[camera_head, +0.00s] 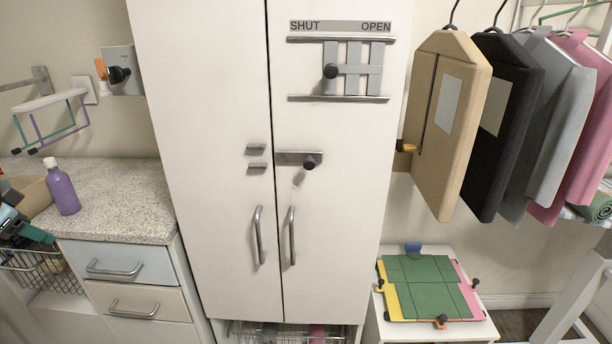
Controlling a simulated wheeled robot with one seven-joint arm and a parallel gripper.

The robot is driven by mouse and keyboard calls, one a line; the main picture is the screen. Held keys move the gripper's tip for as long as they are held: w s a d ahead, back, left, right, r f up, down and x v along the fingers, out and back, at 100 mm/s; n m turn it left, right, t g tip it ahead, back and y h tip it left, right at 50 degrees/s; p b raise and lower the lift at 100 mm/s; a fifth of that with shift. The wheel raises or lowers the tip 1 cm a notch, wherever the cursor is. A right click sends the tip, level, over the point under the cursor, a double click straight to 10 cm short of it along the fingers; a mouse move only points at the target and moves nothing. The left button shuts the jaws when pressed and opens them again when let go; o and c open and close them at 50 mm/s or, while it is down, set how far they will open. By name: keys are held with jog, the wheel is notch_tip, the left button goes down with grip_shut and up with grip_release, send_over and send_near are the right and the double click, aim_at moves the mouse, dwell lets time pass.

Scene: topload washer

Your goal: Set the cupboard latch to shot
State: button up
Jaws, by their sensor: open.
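The cupboard latch (290,157) is a flat grey sliding bolt with a black knob (310,162), on the right door of the tall white cupboard (205,120). Its left end lies near the seam between the doors. Two small grey keeper bars (256,158) sit on the left door, and the bolt does not show between them. The doors look closed. My gripper (32,239) appears, dark and teal, at the left edge, partly cut off, above a wire basket. It is far from the latch and holds nothing that I can see.
A second slider with a black knob (330,71) is higher up, under a SHUT/OPEN label. Door handles (259,235) hang below. A counter (110,200) with a purple bottle (63,190) is left. Hanging garments (450,120) and a low table (440,334) are right.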

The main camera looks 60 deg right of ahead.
jog(key=s+d+m+h, duration=0.2)
jog(key=d+m, duration=0.1)
jog(key=d, duration=0.2)
jog(key=s+d+m+h+b, duration=0.1)
jog(key=s+d+m, duration=0.1)
jog(key=d, duration=0.3)
jog(key=s+d+r+m+h+b, duration=0.1)
jog(key=s+d+m+h, duration=0.1)
jog(key=d+m, duration=0.2)
jog(key=shift+s+d+g+h, duration=0.2)
jog(key=shift+d+g+h, duration=0.1)
jog(key=shift+d+g, duration=0.15)
jog(key=m+g+h+b, duration=0.3)
jog(key=m+g+h, duration=0.3)
jog(key=m+g, duration=0.65)
send_near(305, 165)
jog(key=s+r+m+t, duration=0.1)
jog(key=s+m+t, duration=0.1)
jog(key=m+t, duration=0.1)
jog(key=p+x, duration=0.3)
jog(key=x, duration=0.6)
jog(key=shift+w, duration=0.1)
jog(key=shift+d+f+p, duration=0.2)
jog(key=shift+d+p, duration=0.1)
jog(key=shift+d, duration=0.45)
grip_shut()
